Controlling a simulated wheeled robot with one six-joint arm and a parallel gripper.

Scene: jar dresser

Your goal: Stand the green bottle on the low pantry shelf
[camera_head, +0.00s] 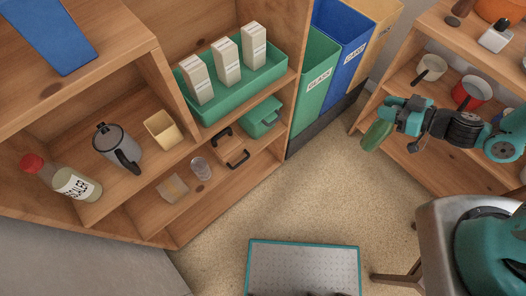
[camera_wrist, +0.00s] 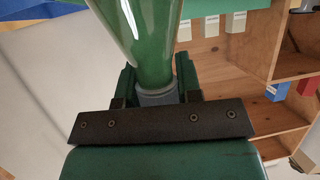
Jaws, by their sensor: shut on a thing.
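The green bottle (camera_head: 376,136) hangs tilted in the air in the head view, in front of the right-hand wooden shelving (camera_head: 408,165). My gripper (camera_head: 391,118) is shut on one end of it. In the wrist view the bottle (camera_wrist: 142,40) is glossy green, with its narrow grey end between the fingers of my gripper (camera_wrist: 158,97). The left-hand wooden shelving (camera_head: 150,222) also has a low shelf. I cannot tell from the pictures which unit is the pantry.
The left shelving holds a red-capped bottle (camera_head: 72,184), a grey jug (camera_head: 116,146), a glass (camera_head: 201,168) and a green tray (camera_head: 240,98) of cartons. Bins (camera_head: 316,75) stand between the units.

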